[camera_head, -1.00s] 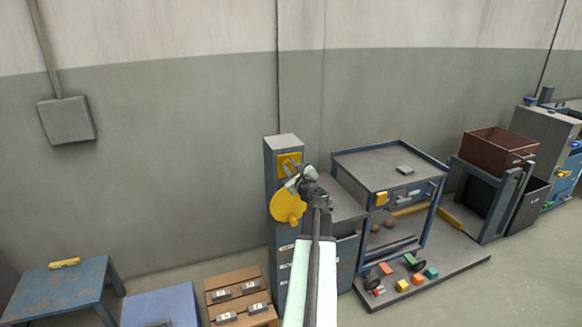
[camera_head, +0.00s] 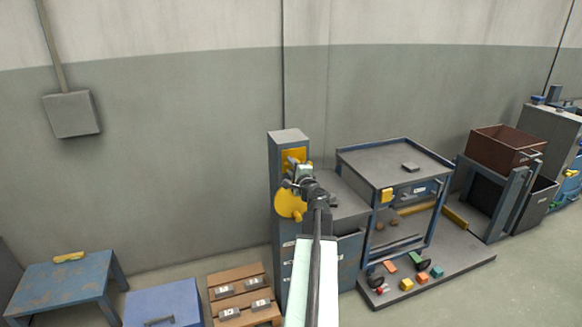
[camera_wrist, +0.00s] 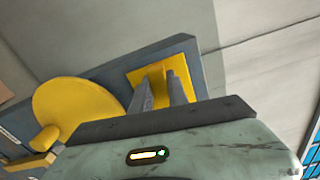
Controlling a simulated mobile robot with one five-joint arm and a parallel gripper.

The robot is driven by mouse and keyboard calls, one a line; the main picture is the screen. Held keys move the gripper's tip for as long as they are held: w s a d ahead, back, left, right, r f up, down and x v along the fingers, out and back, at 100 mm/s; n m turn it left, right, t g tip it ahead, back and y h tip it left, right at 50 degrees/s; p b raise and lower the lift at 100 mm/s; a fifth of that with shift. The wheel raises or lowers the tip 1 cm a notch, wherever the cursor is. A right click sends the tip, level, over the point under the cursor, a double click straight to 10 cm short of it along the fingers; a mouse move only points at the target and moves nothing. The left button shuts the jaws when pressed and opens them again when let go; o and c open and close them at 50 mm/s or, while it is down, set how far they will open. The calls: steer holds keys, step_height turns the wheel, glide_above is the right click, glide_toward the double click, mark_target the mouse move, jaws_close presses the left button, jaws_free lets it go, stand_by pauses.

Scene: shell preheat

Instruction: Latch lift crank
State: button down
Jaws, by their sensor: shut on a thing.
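The lift crank is a yellow disc (camera_head: 288,204) with a short knob (camera_head: 297,214) on the front of a tall blue-grey post (camera_head: 276,180). The disc (camera_wrist: 75,108) and its knob (camera_wrist: 46,138) also show at the left of the wrist view. Above the disc is a square yellow latch plate (camera_head: 293,155). My gripper (camera_head: 297,172) is in front of this plate. In the wrist view, my gripper's two fingers (camera_wrist: 161,90) are close on either side of a yellow latch tab (camera_wrist: 156,76) standing out from the plate (camera_wrist: 182,75). My gripper hides part of the plate and disc.
A blue-framed cart (camera_head: 395,165) stands right of the post on a grey platform (camera_head: 455,270) with several coloured blocks. A brown bin (camera_head: 505,148) is farther right. A blue table (camera_head: 62,285), a blue box (camera_head: 163,300) and a wooden rack (camera_head: 238,280) stand left.

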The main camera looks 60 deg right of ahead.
steer(key=shift+w+f+n, duration=0.1)
steer(key=shift+f+n, duration=0.1)
steer(key=shift+n, duration=0.5)
steer(key=c, duration=1.3)
jaws_free()
steer(key=v, duration=0.8)
steer(key=shift+w, duration=0.1)
